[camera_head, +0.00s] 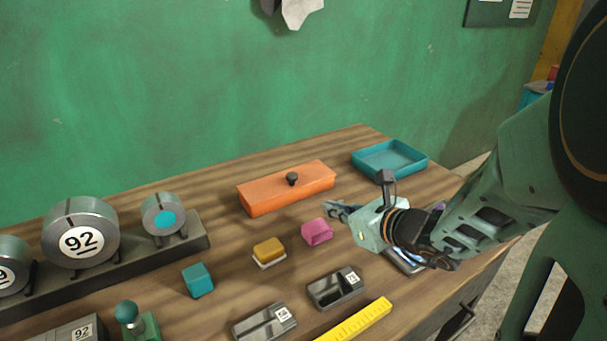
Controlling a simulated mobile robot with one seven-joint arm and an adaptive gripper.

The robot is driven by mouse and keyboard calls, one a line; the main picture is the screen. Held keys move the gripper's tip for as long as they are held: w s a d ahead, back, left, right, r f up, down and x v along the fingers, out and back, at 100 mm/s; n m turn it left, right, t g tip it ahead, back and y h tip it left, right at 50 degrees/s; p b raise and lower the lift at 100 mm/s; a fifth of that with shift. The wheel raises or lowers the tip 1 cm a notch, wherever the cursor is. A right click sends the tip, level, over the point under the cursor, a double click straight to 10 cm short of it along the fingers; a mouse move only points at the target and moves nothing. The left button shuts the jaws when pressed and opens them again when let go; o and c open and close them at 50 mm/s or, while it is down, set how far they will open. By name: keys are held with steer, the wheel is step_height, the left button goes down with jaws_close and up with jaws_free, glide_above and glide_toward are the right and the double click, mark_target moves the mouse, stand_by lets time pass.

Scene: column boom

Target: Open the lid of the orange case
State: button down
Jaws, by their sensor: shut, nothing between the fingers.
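The orange case (270,194) sits toward the back of the wooden table. It is a long, low box with its lid down and a small dark knob (292,178) on top. My gripper (335,209) is in front of the case's right end, pointing left, with its fingers together and nothing held. Its fingertips appear apart from the case and the knob. My wrist and forearm come in from the right.
A teal tray (375,168) stands right of the case. A pink block (317,232), a yellow-topped block (268,250) and a teal cube (198,280) lie in front. Grey slotted blocks (335,290) and a yellow ruler (355,322) are nearer. A rack with round gauges (81,235) stands left.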

mark_target(295, 185)
steer(key=b+x, duration=0.1)
steer(key=x, duration=0.9)
steer(key=shift+b, duration=0.3)
steer(key=shift+w+a+r+p, duration=0.25)
steer(key=shift+w+r, duration=0.05)
steer(key=shift+r, duration=0.3)
steer(key=shift+w+a+r+p, duration=0.2)
steer(key=shift+w+a+r, duration=0.05)
steer(key=shift+r, duration=0.4)
steer(key=shift+w+a+r, duration=0.25)
steer(key=shift+w+r, duration=0.05)
steer(key=shift+r, duration=0.05)
steer(key=shift+p, duration=0.3)
